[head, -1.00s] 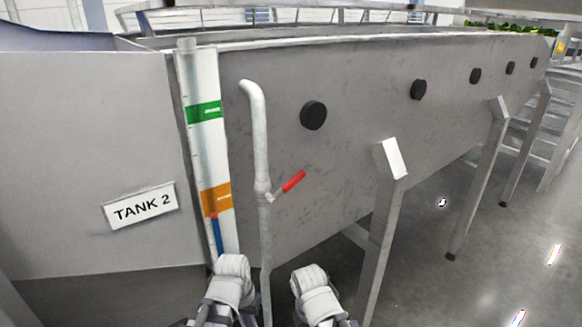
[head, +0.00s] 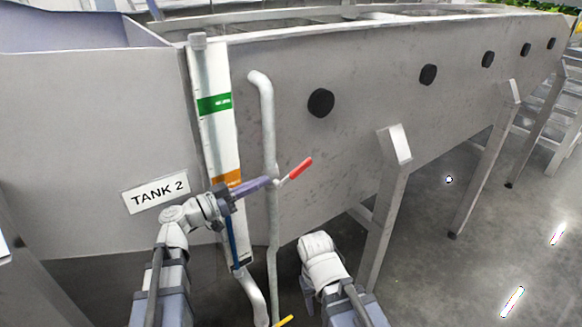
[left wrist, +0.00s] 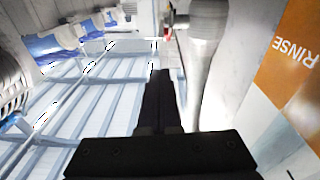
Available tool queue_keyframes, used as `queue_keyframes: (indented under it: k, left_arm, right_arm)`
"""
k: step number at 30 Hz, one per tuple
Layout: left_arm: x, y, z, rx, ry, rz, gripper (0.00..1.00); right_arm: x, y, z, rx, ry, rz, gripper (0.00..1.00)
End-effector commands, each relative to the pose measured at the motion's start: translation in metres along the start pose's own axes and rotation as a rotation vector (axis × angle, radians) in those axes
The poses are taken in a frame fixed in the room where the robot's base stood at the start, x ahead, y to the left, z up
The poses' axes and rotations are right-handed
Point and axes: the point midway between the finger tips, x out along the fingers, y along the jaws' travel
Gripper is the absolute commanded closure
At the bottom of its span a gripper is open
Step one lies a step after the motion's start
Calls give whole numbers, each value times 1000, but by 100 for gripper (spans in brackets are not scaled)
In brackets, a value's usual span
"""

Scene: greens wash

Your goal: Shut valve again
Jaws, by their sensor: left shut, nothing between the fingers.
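The valve is on the grey vertical pipe (head: 268,125) at the front of the tank. Its red lever handle (head: 301,168) sticks out right and slightly up, at an angle to the pipe. My left gripper (head: 268,184) is shut and empty, its fingers pointing right across to the pipe just left of the lever. Whether they touch the pipe I cannot tell. In the left wrist view the shut dark fingers (left wrist: 160,98) lie beside the pale pipe (left wrist: 205,75), with a bit of red (left wrist: 168,22) beyond. My right arm shows only its bent upper part; its gripper is hidden.
A level gauge (head: 215,130) with green and orange bands stands left of the pipe; its orange RINSE label (left wrist: 285,65) shows at the wrist. A TANK 2 sign (head: 156,192) is on the left. A yellow handle (head: 284,321) shows low down. A tank leg (head: 385,200) stands right.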

Motion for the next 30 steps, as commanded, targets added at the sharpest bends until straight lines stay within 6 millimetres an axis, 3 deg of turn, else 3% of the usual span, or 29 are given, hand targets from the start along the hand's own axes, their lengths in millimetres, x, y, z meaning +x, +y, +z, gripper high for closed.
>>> queue_keyframes:
  k: [4,11,17,27,30]
  left_arm:
    - [-5,-9,-17,48,75,-28,100]
    - [-2,-10,-21,56,88,-30,100]
    - [27,-11,-24,54,86,-25,100]
    - [98,-13,-30,54,85,-25,100]
    - [99,-14,-9,55,85,-29,100]
  right_arm:
    - [0,0,0,0,0,0,50]
    - [-1,0,0,0,0,0,50]
    - [-8,1,0,-1,0,0,50]
    - [-21,2,1,3,-1,0,50]
    - [0,0,0,1,0,0,50]
